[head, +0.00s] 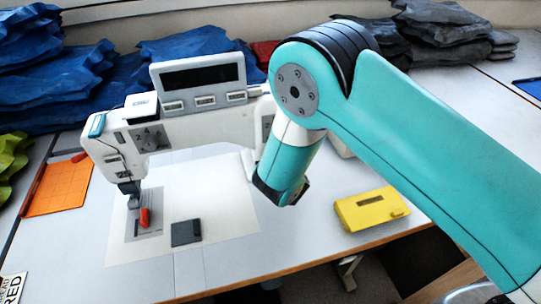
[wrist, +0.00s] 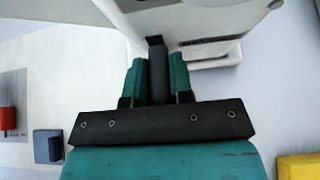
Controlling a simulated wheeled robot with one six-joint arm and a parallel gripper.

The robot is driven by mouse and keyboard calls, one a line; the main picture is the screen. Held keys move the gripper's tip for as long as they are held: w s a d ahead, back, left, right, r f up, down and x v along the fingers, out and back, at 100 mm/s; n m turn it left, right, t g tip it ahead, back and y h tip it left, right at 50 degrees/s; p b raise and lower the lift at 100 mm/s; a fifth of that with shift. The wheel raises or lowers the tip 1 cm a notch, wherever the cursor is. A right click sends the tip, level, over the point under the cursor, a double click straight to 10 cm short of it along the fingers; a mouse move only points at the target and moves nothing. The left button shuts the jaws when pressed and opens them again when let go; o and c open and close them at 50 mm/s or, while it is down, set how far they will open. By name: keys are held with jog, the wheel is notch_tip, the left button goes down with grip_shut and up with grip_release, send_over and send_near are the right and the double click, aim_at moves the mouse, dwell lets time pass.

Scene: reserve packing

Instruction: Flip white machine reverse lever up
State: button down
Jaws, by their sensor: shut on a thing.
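The white machine (head: 185,132) is a sewing machine standing on the table, with a dark screen on top. Its body also shows at the top of the wrist view (wrist: 215,15). In the wrist view, the two teal fingers of my gripper (wrist: 157,82) are shut on a dark grey lever (wrist: 156,66), one on each side of it, close to the white body. The lever's lower end is hidden by my gripper's black bar, and I cannot tell whether it is up or down. In the head view my arm hides the fingers and the lever.
A red piece (head: 145,217) lies below the needle, and a dark block (head: 186,232) lies near it. A yellow box (head: 370,209) is at the table's right front. An orange mat (head: 60,188) is at the left. Blue fabric (head: 50,80) and dark stacks (head: 440,30) line the back.

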jog(key=shift+r, duration=0.1)
dwell(0.5)
jog(key=c, duration=1)
grip_release()
jog(key=b+v, duration=0.3)
jog(key=v, duration=1.4)
jog(key=shift+r, duration=0.25)
